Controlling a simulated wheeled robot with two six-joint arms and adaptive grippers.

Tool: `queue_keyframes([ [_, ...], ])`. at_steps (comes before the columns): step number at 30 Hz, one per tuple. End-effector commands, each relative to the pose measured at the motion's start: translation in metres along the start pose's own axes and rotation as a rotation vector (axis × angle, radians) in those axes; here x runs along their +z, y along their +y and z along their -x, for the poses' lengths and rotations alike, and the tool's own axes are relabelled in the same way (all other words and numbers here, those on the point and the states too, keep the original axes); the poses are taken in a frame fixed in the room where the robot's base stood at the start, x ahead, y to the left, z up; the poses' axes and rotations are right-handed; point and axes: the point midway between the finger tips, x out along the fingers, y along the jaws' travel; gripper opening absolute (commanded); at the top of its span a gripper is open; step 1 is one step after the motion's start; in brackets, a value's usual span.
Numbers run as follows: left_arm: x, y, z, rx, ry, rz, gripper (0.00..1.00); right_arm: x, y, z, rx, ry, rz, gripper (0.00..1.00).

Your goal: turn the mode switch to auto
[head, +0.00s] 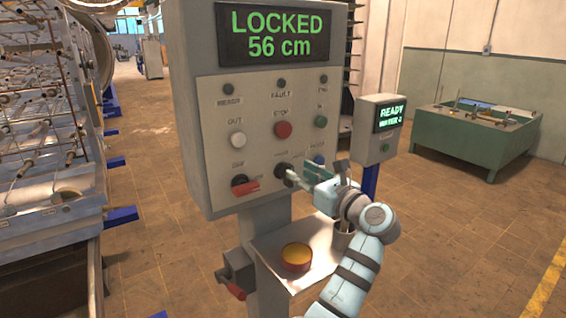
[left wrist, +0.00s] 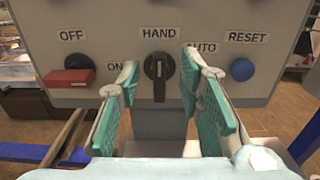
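The mode switch (left wrist: 158,70) is a black knob between the HAND and AUTO labels' row on the grey control panel (head: 215,100). In the left wrist view its pale mark points straight up at HAND; AUTO is up to its right. In the head view the switch (head: 282,170) is partly hidden by my left gripper (head: 296,176). That gripper is open, its two teal-padded fingers on either side of the knob with gaps showing. I cannot tell how deep the fingertips reach around it. My right gripper is not in view.
Beside the switch are a red OFF/ON handle (left wrist: 70,82) and a blue RESET button (left wrist: 242,69). Above are white, red and green buttons and a display (head: 274,33) reading LOCKED 56 cm. A READY post (head: 377,130) stands right.

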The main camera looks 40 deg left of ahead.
Motion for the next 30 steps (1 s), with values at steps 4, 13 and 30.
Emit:
queue_keyframes([
  [4,0.001,0.001,-0.027,-0.007,-0.003,-0.002,0.33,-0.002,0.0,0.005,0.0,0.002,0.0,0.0],
  [13,-0.001,0.007,-0.043,-0.002,-0.001,-0.002,0.33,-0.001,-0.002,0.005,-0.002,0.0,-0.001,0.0],
  [30,-0.001,0.005,-0.041,-0.003,-0.001,-0.012,0.0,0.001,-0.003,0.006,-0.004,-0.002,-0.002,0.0],
])
